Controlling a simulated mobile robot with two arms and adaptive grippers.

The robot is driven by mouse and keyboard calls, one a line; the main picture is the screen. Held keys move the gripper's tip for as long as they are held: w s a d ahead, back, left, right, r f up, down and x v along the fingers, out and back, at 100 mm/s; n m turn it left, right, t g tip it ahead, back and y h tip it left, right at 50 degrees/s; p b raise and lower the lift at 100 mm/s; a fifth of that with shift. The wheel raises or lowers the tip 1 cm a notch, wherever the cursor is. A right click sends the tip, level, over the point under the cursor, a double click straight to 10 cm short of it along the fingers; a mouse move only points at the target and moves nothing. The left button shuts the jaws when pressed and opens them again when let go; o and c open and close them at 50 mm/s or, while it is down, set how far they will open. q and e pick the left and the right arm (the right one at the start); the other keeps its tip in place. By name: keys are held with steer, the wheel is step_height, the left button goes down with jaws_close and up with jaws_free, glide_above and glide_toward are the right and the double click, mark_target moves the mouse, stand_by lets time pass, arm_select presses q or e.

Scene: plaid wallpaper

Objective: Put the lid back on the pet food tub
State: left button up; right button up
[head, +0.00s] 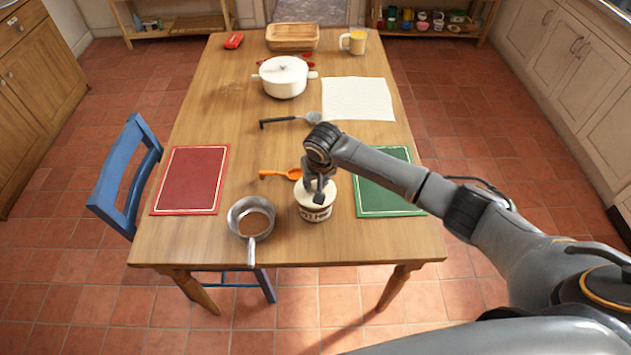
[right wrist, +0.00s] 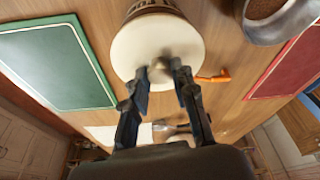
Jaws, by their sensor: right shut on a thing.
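My left gripper is not in view.
A metal saucepan (head: 240,217) with brown contents and an orange scoop (head: 279,174) lie left of the tub. A green mat (head: 392,190) lies right, a red mat (head: 190,180) left. Farther back are a ladle (head: 290,121), white cloth (head: 358,99) and white pot (head: 284,82).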

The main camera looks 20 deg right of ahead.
steer(key=shift+p, duration=0.4)
stand_by(0.3)
steer(key=o, duration=1.5)
steer(key=shift+r+p, duration=3.5)
steer(key=shift+p, duration=0.5)
jaws_close()
